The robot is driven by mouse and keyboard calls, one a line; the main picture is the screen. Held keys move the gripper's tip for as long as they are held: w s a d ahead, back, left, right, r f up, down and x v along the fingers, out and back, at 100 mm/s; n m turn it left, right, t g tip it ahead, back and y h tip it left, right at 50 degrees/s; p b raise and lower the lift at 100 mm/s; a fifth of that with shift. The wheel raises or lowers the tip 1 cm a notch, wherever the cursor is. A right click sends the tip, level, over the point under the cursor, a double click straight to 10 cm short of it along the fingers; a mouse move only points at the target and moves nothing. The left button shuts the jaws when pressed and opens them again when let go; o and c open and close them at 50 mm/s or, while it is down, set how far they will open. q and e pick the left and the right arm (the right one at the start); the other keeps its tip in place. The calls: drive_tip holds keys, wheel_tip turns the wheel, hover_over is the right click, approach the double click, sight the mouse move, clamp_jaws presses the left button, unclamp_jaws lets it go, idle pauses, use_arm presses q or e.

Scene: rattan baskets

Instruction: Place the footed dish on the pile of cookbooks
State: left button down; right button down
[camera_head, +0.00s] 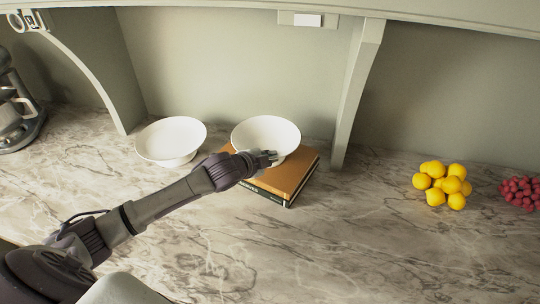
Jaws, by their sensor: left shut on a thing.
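A white footed dish (266,131) is over the back of the pile of cookbooks (293,176), which has a tan-brown top cover and dark spines. My left gripper (266,157) is shut on the near side of this dish, at its rim or wall. The gripper hides the dish's foot, so I cannot tell whether it touches the top book. The dish looks about level. A second white footed dish (171,139) stands on the marble counter to the left. My right gripper is not in view.
Yellow fruits (443,184) and red berries (520,191) lie on the counter at the right. A grey-green upright support (353,95) rises just behind the books at the right. The front counter is clear.

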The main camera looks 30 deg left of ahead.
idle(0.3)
use_arm(q)
drive_tip(key=c, duration=1.7)
unclamp_jaws()
drive_tip(key=shift+f, duration=0.2)
drive_tip(key=o, duration=0.4)
drive_tip(key=shift+s, duration=0.1)
drive_tip(key=shift+d, duration=0.1)
drive_tip(key=shift+r, duration=0.1)
drive_tip(key=shift+s+r, duration=0.1)
drive_tip(key=b+v, duration=0.2)
drive_tip(key=v, duration=0.9)
drive_tip(key=shift+s+r, duration=0.3)
